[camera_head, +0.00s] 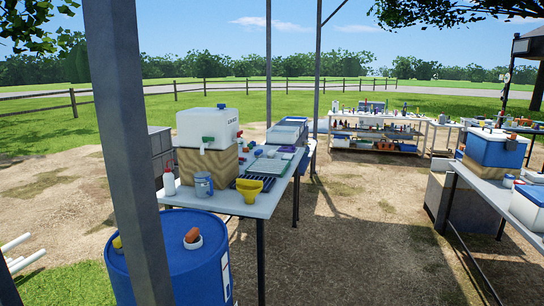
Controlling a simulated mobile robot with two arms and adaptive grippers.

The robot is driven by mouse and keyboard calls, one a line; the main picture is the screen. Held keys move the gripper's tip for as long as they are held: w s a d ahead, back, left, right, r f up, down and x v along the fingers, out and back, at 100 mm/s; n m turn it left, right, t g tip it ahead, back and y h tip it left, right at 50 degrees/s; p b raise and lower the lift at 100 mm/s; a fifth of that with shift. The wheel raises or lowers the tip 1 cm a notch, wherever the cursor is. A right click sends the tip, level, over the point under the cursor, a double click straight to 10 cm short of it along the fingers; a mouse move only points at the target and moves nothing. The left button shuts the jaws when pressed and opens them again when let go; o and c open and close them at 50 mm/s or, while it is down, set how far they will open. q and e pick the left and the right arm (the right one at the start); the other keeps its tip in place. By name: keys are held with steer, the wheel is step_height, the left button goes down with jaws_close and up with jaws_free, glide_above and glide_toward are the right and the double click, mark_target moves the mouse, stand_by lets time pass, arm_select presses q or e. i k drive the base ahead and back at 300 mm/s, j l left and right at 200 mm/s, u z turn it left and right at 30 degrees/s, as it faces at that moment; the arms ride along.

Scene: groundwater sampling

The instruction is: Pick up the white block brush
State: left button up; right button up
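I cannot pick out a white block brush for certain; the objects on the tables are small at this distance. The nearest table (232,199) carries a white water container (207,128) on a wooden block (207,168), a yellow funnel (249,188), a blue-grey jug (204,185), a white bottle with a red tip (169,181) and several small items around trays. Neither of my grippers is in view.
A blue barrel (205,262) stands in front of the near table. A grey post (128,150) rises close at the left. A right-hand table (487,184) holds a blue cooler (494,149); a stocked shelf table (378,132) stands behind. Bare ground (350,240) between the tables is clear.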

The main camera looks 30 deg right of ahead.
mark_target(271, 154)
steer(key=i+l+z, duration=0.95)
steer(key=i+l, duration=0.15)
steer(key=i+l+z, duration=0.1)
steer(key=i+z, duration=0.25)
steer(key=i, duration=0.2)
steer(key=i+z, duration=0.3)
steer(key=i, duration=0.2)
steer(key=i+u, duration=0.15)
steer(key=i, duration=0.3)
steer(key=i+l+u, duration=0.15)
steer(key=i, duration=0.3)
steer(key=i+l+u, duration=0.15)
steer(key=i, duration=0.3)
steer(key=i+l+u, duration=0.1)
steer(key=i+l, duration=0.15)
steer(key=i, duration=0.2)
